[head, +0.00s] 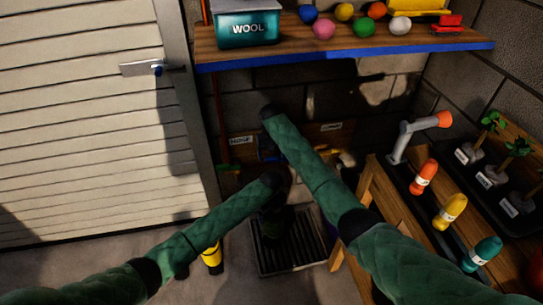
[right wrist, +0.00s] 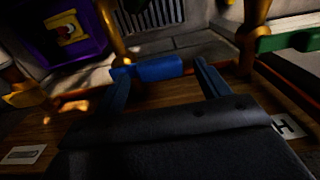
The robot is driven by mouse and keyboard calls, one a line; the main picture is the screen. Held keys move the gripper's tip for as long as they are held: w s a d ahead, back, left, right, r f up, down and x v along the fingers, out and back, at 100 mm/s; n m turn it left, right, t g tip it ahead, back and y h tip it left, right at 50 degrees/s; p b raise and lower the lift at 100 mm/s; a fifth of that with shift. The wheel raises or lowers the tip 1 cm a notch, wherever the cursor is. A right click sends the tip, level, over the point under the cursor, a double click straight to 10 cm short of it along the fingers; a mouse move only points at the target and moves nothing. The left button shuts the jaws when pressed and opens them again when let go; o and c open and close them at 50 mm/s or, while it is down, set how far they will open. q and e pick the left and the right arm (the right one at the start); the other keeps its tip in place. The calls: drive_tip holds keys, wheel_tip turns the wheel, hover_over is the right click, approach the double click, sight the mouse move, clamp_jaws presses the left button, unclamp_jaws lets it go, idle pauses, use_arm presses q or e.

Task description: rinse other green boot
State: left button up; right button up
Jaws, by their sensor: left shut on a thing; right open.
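My left gripper (head: 275,183) is shut on a dark boot (head: 277,226), which looks green in deep shadow. The boot is above or on the black floor grate (head: 290,262); I cannot tell whether it touches. My right gripper (right wrist: 158,72) is open, with its two fingers on either side of a blue handle (right wrist: 152,69) and a gap on both sides. In the head view its jaws are hard to make out in the dark by the wall, near a blue patch (head: 268,148). No water can be seen.
A yellow and black item (head: 212,257) stands on the floor left of the grate. A wooden bench (head: 360,195) with bottles is on the right. A blue-edged shelf (head: 345,57) with wool balls hangs above. Brassy pipes (right wrist: 115,40) flank the handle.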

drive_tip(key=shift+f, duration=0.3)
drive_tip(key=c, duration=1.4)
drive_tip(key=shift+s+d+n, duration=0.2)
drive_tip(key=shift+s+n, duration=0.2)
drive_tip(key=shift+n, duration=0.45)
drive_tip(key=shift+s+d+n, duration=0.2)
drive_tip(key=shift+s+n, duration=0.2)
drive_tip(key=shift+n, duration=0.45)
drive_tip(key=o, duration=1.4)
drive_tip(key=shift+r, duration=0.1)
wheel_tip(320, 180, up, 12)
